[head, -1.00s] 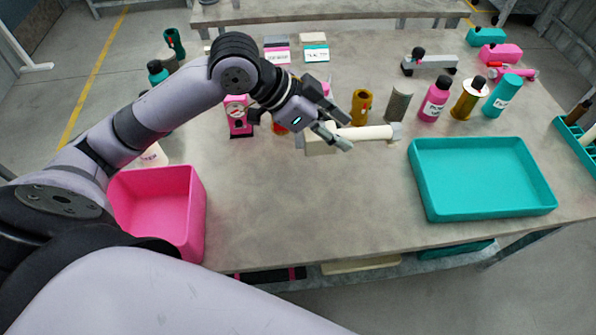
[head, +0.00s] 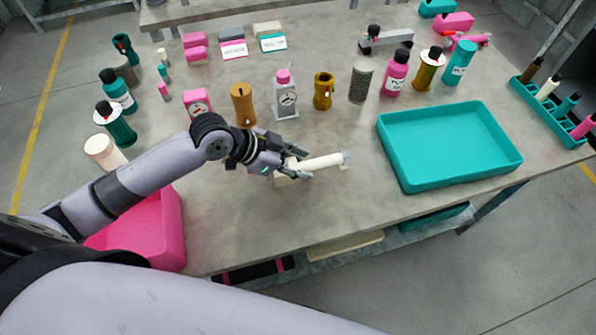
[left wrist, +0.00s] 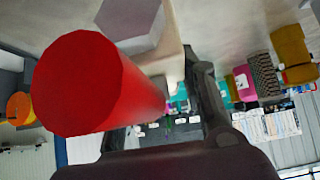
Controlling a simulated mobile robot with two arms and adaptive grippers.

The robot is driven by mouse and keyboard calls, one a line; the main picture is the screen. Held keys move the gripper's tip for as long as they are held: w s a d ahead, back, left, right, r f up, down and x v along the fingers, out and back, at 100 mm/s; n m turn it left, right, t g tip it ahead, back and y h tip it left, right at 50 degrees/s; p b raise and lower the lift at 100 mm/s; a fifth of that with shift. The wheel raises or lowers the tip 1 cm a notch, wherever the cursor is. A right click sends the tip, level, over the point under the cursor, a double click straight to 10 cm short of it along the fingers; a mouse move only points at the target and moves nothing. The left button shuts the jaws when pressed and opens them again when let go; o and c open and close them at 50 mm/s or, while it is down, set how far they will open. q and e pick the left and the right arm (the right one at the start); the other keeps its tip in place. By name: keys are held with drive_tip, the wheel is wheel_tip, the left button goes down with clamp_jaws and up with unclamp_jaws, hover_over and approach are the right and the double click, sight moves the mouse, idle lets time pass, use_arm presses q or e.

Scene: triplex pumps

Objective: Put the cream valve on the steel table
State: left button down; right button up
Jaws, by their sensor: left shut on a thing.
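The cream valve (head: 322,162) is a pale block with a long pale cylinder pointing right and a greyish end. My left gripper (head: 299,166) is shut on it near its left part, over the grey-topped table (head: 300,225). I cannot tell whether the valve touches the tabletop. In the left wrist view, a cream part (left wrist: 172,62) shows beside a dark gripper finger, and a big red cylinder (left wrist: 90,85), apparently the valve's knob, fills the left. My right gripper is not in view.
A teal tray (head: 445,180) lies right of the valve. A pink bin (head: 165,232) is at the near left, partly behind my arm. A grey gauge (head: 286,100), amber parts (head: 323,92) and several bottles stand behind. The table's front middle is clear.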

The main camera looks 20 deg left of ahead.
use_arm(q)
wheel_tip(320, 180, down, 3)
drive_tip(key=shift+f, duration=0.45)
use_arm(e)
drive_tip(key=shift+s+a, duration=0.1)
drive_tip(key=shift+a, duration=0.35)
use_arm(q)
drive_tip(key=shift+f, duration=0.15)
drive_tip(key=c, duration=1.4)
unclamp_jaws()
drive_tip(key=o, duration=0.4)
drive_tip(key=shift+c, duration=0.2)
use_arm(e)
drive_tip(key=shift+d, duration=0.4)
